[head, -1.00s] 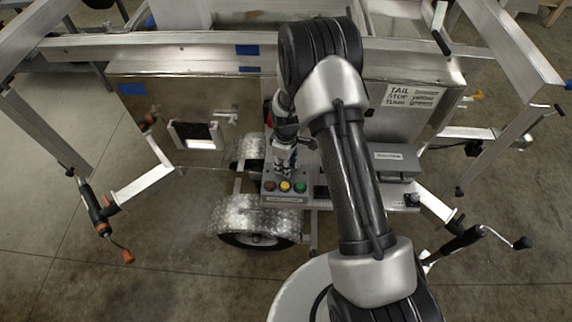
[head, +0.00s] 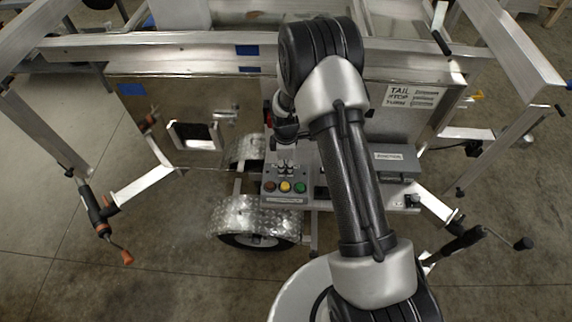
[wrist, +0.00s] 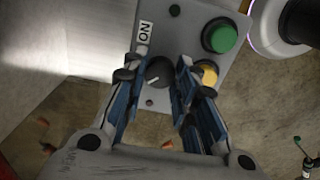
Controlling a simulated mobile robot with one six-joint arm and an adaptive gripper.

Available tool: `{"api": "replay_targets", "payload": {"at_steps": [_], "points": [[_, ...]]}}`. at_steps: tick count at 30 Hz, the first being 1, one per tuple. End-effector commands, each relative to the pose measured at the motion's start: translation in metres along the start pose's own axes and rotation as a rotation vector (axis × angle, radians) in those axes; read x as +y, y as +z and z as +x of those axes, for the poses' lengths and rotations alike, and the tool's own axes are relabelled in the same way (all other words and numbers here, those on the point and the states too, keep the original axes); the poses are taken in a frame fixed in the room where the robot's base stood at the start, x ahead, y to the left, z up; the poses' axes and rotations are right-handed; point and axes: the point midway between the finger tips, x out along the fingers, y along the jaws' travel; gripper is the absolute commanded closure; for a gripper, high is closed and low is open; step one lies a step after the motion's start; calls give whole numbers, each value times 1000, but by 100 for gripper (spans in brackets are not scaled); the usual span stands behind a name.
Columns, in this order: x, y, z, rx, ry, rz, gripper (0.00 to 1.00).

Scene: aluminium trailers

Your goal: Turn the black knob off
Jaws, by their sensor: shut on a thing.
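The black knob (wrist: 159,73) sits on the grey control box (wrist: 183,22) in the wrist view. A white "ON" label (wrist: 144,32) is above it. The knob's white mark lies roughly sideways in this view, not in line with the label. My gripper (wrist: 157,74) is shut on the knob, with one blue-and-black finger on each side of it.
A green button (wrist: 220,37) and a yellow button (wrist: 208,74) are close to the right finger. The head view also shows a red button (head: 269,187). A trailer wheel fender (head: 255,217) is below the box. A grey box (head: 396,160) stands to the right.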

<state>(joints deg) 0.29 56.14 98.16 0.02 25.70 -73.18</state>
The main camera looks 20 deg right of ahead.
Motion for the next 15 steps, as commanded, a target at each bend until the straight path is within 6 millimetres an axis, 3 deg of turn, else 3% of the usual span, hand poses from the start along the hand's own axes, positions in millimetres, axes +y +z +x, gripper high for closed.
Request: {"api": "replay_targets", "payload": {"at_steps": [6, 7, 15], "points": [[0, 0, 0, 0, 1, -2, 98], [0, 0, 0, 0, 1, -2, 72], [0, 0, 0, 0, 0, -1, 54]]}}
